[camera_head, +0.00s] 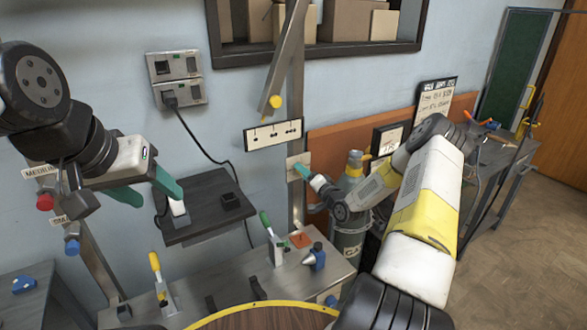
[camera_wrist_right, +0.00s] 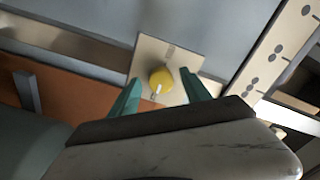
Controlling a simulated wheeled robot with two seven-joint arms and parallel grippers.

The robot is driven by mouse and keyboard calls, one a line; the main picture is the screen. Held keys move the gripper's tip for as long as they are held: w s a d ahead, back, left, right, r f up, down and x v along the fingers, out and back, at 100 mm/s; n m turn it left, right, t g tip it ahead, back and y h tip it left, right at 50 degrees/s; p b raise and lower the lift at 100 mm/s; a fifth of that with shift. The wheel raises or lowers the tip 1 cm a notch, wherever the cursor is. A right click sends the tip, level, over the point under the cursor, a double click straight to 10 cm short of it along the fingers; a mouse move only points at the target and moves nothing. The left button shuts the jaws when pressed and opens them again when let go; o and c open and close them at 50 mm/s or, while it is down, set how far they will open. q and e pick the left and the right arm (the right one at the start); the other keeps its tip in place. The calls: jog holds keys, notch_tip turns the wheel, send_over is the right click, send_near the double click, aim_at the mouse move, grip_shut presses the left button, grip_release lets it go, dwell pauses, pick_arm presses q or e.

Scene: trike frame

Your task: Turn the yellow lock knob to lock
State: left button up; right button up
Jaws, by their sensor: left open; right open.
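The yellow lock knob (camera_wrist_right: 161,79) shows in the right wrist view on a pale square plate (camera_wrist_right: 148,48). A light pointer on the knob points down and slightly left in that view. My right gripper (camera_wrist_right: 159,88) is open, with one teal finger on each side of the knob; I cannot tell whether they touch it. In the head view the plate (camera_head: 292,160) is on an upright post, and my right gripper (camera_head: 303,171) hides the knob. My left gripper (camera_head: 148,191) is open and empty at the left, near a small dark shelf.
The dark shelf (camera_head: 210,225) juts from the wall. A workbench (camera_head: 255,282) with toggle clamps stands below, and a grey cylinder (camera_head: 350,240) is beside my right arm.

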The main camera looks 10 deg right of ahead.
jog(key=v, duration=0.7)
jog(key=shift+s, duration=0.1)
jog(key=s+a+r+n+g+h, duration=0.1)
jog(key=s+r+n+g+h, duration=0.3)
jog(key=r, duration=0.6)
jog(key=s+a+r+n+g+h, duration=0.25)
jog(key=s+r, duration=0.25)
jog(key=r, duration=0.4)
jog(key=s+a+r+g, duration=0.1)
jog(key=s+a+r, duration=0.1)
jog(key=s, duration=0.7)
jog(key=s+a+r+n+g+y, duration=0.1)
jog(key=s+a+r+g, duration=0.1)
jog(key=s, duration=0.7)
jog(key=s+a+r+g+y, duration=0.1)
jog(key=s+r, duration=0.3)
jog(key=s, duration=0.5)
jog(key=shift+s+a+r, duration=0.25)
jog(key=shift+a+r, duration=0.1)
jog(key=shift+a, duration=0.5)
jog(key=shift+n+y, duration=0.25)
